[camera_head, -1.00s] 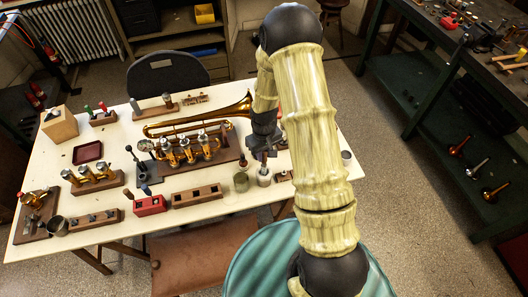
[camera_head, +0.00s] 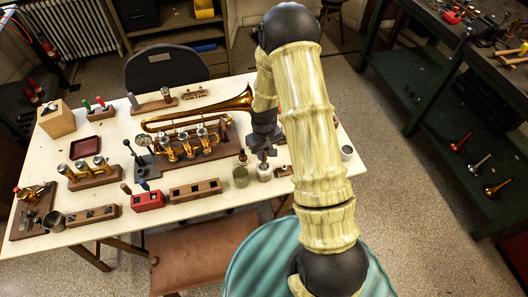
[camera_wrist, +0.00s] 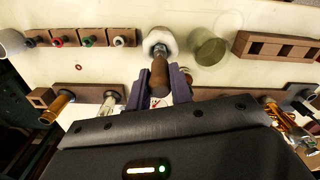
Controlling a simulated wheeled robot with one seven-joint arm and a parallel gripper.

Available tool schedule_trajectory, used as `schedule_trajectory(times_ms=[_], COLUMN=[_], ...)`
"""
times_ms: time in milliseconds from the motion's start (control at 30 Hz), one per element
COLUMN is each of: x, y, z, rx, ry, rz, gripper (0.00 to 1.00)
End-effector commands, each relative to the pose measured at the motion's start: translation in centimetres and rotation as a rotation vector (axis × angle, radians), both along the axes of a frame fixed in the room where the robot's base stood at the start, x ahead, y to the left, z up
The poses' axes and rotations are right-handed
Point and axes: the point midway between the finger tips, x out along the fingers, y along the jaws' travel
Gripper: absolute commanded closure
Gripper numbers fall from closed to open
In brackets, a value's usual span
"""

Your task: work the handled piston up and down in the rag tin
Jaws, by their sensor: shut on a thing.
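My gripper (camera_wrist: 161,88) is shut on the brown wooden handle of the handled piston (camera_wrist: 159,74). The piston points down from the fingers, and its metal lower end is inside the mouth of the white rag tin (camera_wrist: 172,38). In the head view the rag tin (camera_head: 264,174) stands near the table's front edge, right under my gripper (camera_head: 264,147). My fingers are above the rim, apart from the tin. How deep the piston end sits in it is hidden.
An olive tin (camera_head: 240,176) stands close beside the rag tin. A brown block with square holes (camera_head: 195,190) is left of it. The brass horn (camera_head: 185,122) on its wooden stand lies behind. Another grey cup (camera_head: 347,153) is at the table's right edge.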

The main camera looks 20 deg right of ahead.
Motion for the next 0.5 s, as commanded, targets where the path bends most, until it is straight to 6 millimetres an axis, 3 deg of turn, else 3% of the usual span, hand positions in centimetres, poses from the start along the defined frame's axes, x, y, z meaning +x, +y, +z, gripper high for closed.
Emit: schedule_trajectory(times_ms=[500], x=[0.0], y=[0.0], z=[2.7], rx=[0.0], ry=[0.001], rz=[0.0], gripper=[1.0])
